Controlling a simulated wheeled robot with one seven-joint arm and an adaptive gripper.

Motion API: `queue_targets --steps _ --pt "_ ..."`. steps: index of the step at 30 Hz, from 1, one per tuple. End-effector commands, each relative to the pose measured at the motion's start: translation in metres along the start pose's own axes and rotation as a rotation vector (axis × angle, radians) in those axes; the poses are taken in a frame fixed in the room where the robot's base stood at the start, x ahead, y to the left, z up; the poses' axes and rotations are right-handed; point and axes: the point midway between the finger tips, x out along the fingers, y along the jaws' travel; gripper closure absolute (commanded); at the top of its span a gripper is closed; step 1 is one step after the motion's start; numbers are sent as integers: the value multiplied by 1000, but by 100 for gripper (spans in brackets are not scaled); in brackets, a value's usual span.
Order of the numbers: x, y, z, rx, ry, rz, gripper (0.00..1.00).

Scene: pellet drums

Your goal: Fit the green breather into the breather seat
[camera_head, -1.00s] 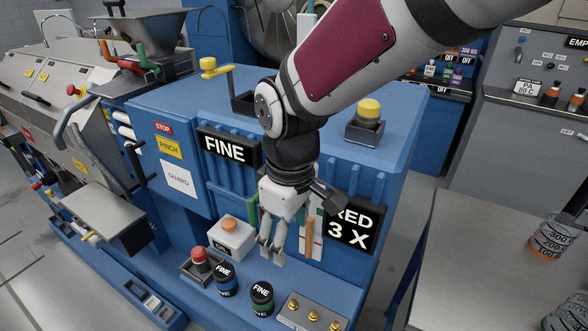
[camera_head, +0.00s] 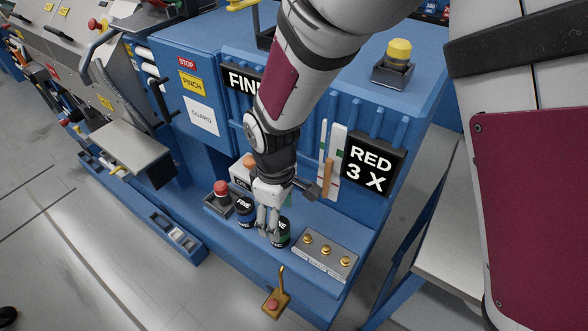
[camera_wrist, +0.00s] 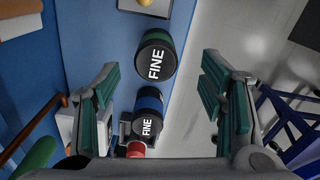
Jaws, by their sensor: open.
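The green breather (camera_head: 284,235) is a short black can with a green band and the word FINE on its top. It stands on the blue ledge of the machine, partly covered by my gripper in the head view. It also shows in the wrist view (camera_wrist: 166,38), ahead of my fingertips and roughly between them. My gripper (camera_head: 267,232) is open, empty and pointing down above and beside it; the fingers are spread wide in the wrist view (camera_wrist: 160,68). I cannot make out which part is the breather seat.
A similar blue-banded can (camera_head: 244,213) stands close to the left of the green one. A red button (camera_head: 221,188) is beyond it. A metal plate with brass knobs (camera_head: 328,254) lies to the right.

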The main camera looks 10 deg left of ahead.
Motion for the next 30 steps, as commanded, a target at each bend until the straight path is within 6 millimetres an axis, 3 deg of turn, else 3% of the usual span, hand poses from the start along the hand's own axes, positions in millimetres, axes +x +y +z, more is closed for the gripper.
queue_targets --steps 12,22,27,30 --pt "45 3 -2 1 -3 -2 36" --pt "50 5 -2 0 0 0 36" --pt "50 4 -2 1 0 0 74" --pt "50 4 -2 1 -1 0 92"
